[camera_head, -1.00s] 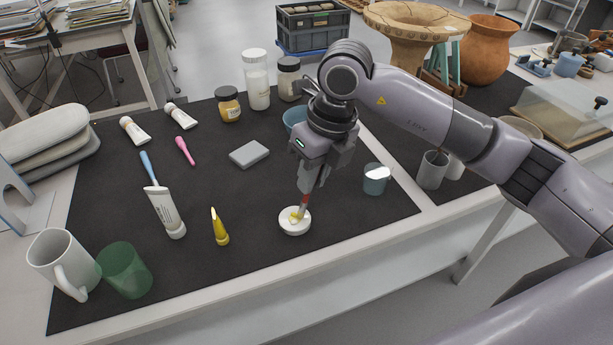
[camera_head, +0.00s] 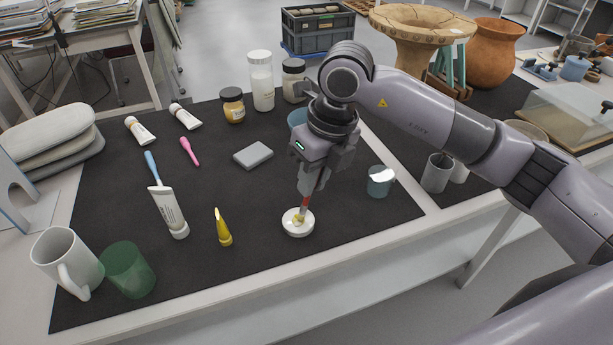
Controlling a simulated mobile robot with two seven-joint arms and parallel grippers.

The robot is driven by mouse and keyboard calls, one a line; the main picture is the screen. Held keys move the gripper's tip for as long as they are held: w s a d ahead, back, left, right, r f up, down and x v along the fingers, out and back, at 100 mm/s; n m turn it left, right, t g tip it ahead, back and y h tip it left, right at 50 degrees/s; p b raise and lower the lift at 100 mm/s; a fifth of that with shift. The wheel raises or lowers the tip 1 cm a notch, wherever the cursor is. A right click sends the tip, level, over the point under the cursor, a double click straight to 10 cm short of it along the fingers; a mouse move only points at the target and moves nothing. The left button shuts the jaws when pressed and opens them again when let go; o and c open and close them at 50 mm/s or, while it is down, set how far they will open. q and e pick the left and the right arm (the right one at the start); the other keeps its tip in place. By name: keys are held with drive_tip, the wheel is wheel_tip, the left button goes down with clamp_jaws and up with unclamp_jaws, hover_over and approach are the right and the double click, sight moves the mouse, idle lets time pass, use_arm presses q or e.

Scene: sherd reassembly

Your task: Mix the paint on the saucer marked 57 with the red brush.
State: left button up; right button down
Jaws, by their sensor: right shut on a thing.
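A small white saucer (camera_head: 306,230) lies on the dark mat with a patch of yellow paint in it; no number on it can be read. My right gripper (camera_head: 311,184) is above the saucer, shut on a brush (camera_head: 304,203) with a red part showing below the jaws. The brush points down and its tip is in or just over the yellow paint; I cannot tell whether it touches. My left gripper is not in view.
A white mug (camera_head: 66,262) and green cup (camera_head: 128,270) stand front left. The table edge is close in front.

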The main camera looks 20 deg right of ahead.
drive_tip(key=shift+s+d, duration=0.15)
drive_tip(key=shift+d, duration=0.2)
drive_tip(key=shift+a, duration=0.1)
drive_tip(key=shift+a, duration=1)
drive_tip(key=shift+d, duration=0.1)
idle(0.5)
